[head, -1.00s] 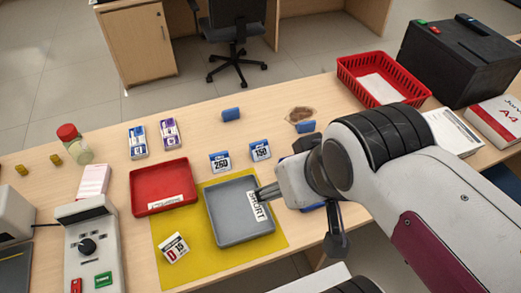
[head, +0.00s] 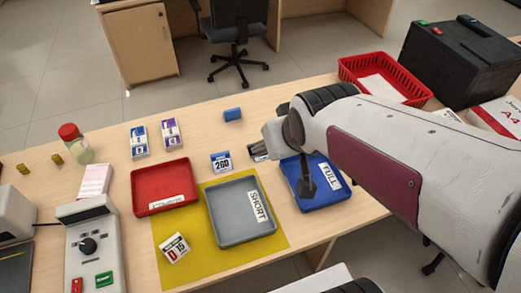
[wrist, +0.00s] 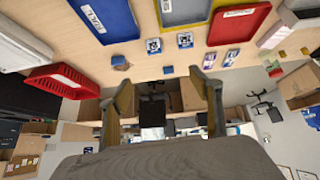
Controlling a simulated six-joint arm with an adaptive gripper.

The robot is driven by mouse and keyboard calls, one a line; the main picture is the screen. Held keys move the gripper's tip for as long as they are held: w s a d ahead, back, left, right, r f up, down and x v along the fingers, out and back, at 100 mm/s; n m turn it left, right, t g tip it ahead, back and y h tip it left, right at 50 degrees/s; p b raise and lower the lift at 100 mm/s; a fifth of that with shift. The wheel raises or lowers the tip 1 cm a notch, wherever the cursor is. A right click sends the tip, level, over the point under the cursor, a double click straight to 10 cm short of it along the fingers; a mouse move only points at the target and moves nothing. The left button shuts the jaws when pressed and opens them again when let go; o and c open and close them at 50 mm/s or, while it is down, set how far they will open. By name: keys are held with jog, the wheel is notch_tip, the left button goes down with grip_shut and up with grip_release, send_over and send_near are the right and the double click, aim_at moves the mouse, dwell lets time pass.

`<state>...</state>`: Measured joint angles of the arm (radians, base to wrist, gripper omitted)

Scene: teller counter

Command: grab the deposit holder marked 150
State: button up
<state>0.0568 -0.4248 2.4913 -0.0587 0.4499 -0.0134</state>
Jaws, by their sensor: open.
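The deposit holder marked 150 is a small white and blue card block. In the wrist view I take it to be the left one (wrist: 153,45) of two similar blocks, its number too small to read. In the head view my arm and gripper cover most or all of it. The similar holder, reading about 200 (head: 221,162), stands to its left behind the grey tray (head: 212,225). My gripper (wrist: 162,82) is open and empty, its two fingers apart in the wrist view. In the head view its end is at the 150 holder's spot; contact cannot be told.
A blue FULL tray (head: 340,202) lies under my forearm. A red tray (head: 160,172) is at left, a yellow mat (head: 212,276) under the grey tray. A blue block (head: 233,114) stands behind. A red basket (head: 345,70) and black machine (head: 455,68) are back right.

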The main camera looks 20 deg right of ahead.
jog(key=w+d+f+t, duration=0.2)
jog(key=w+f, duration=0.6)
jog(key=w, duration=0.1)
jog(key=w+d+f+t, duration=0.2)
jog(key=w+d+f, duration=0.1)
jog(key=w+f, duration=0.6)
jog(key=shift+w+d+f+t+y, duration=0.15)
jog(key=shift+f+t, duration=0.25)
jog(key=shift+f, duration=1.05)
jog(key=shift+w+a+f+t+y, duration=0.15)
jog(key=shift+f+t+y, duration=0.2)
jog(key=shift+f, duration=1.05)
jog(key=shift+w+d+f+t+y, duration=0.15)
jog(key=shift+f+t, duration=0.3)
jog(key=shift+f, duration=1)
jog(key=shift+x, duration=1.15)
jog(key=shift+w+f, duration=0.1)
jog(key=shift+w, duration=0.05)
jog(key=shift+f, duration=0.1)
